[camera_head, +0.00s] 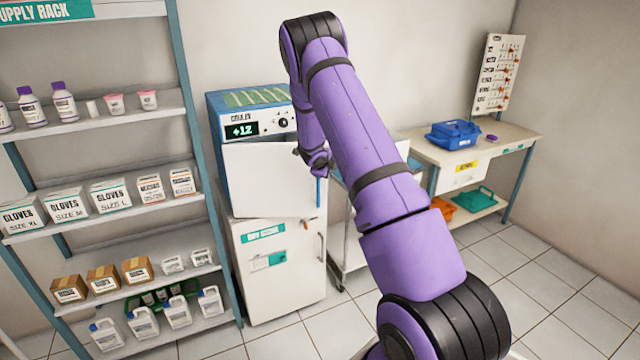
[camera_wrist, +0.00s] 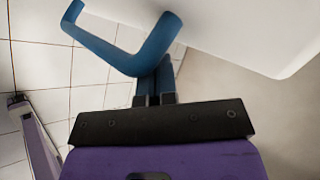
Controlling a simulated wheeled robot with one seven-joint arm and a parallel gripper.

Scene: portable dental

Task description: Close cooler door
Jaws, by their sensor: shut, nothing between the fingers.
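The cooler (camera_head: 250,118) is a blue-sided box with a "+12" display, standing on a white lower cabinet. Its white door (camera_head: 265,180) looks slightly ajar in the head view, though the exact gap is hard to tell. The blue door handle (camera_head: 319,191) is at the door's right edge. In the wrist view the handle (camera_wrist: 150,45) curves across the top, beside the white door panel (camera_wrist: 240,25). My gripper (camera_wrist: 155,78) is shut and empty, its fingertips right at the handle, touching or nearly so. In the head view my arm partly hides the gripper.
A supply rack (camera_head: 115,120) with bottles, glove boxes and jugs stands close on the left. A metal cart (camera_head: 350,235) is right of the cooler. A table (camera_head: 500,145) with a blue case (camera_head: 453,135) stands further right. The tiled floor in front is clear.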

